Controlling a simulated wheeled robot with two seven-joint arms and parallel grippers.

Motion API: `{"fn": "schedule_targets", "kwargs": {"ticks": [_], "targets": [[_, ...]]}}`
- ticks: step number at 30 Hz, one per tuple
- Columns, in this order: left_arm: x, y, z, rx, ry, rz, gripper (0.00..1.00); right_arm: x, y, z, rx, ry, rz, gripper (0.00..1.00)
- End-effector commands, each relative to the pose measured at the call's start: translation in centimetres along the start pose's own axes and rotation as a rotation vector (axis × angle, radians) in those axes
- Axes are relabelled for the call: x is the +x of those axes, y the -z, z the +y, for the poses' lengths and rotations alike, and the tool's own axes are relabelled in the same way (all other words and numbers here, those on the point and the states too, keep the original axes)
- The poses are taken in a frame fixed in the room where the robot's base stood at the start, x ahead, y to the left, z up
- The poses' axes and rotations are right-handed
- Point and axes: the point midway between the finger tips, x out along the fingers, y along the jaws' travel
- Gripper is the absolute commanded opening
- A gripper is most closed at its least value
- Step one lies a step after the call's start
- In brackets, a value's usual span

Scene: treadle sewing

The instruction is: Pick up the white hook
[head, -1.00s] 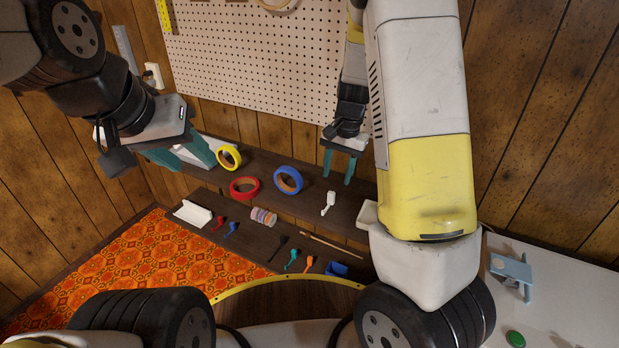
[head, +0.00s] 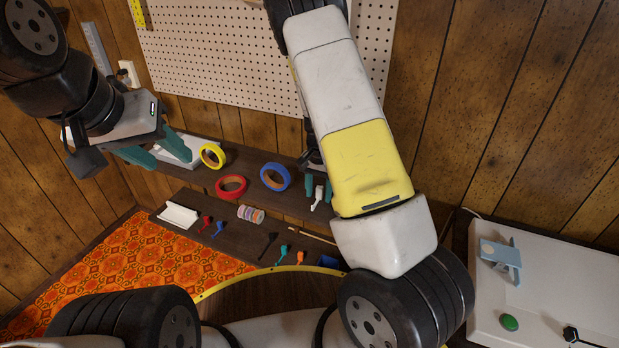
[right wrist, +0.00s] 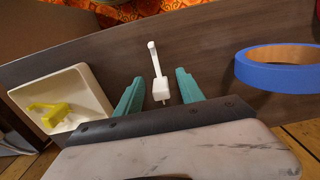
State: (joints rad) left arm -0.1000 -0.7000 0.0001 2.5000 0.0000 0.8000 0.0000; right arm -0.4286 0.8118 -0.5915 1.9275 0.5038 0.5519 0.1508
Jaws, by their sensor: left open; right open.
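The white hook (head: 318,196) lies on the dark wooden shelf (head: 240,160), to the right of the blue tape roll. In the right wrist view the white hook (right wrist: 158,66) lies with its thick end between the two teal fingers of my right gripper (right wrist: 158,77) and its thin end pointing away. The right gripper (head: 318,188) is open, with a gap on each side of the hook. Whether the fingers touch the shelf I cannot tell. My left gripper (head: 169,160) is open and empty at the left end of the shelf.
Blue (head: 275,177), red (head: 231,187) and yellow (head: 212,155) tape rolls lie left of the hook. A cream tray (right wrist: 87,75) with a yellow hook (right wrist: 52,112) stands beside my right gripper. Several small coloured hooks lie on the lower shelf.

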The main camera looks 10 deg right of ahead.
Motion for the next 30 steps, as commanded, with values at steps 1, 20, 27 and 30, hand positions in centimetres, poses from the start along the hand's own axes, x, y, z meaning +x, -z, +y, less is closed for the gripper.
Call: {"fn": "schedule_targets", "kwargs": {"ticks": [1,20,27,30], "targets": [[0.0,0.0,0.0,0.0,0.0,0.0,0.46,0.0,0.0,0.0,0.0,0.0,0.0,0.45],[0.0,0.0,0.0,0.0,0.0,0.0,0.46,0.0,0.0,0.0,0.0,0.001,0.0,0.0],[0.0,0.0,0.0,0.0,0.0,0.0,0.46,-0.8,0.0,-0.1,0.001,0.003,0.002,0.0],[0.0,0.0,0.0,0.0,0.0,0.0,0.46,-1.8,0.0,-0.1,-0.001,0.003,0.001,0.0]]}}
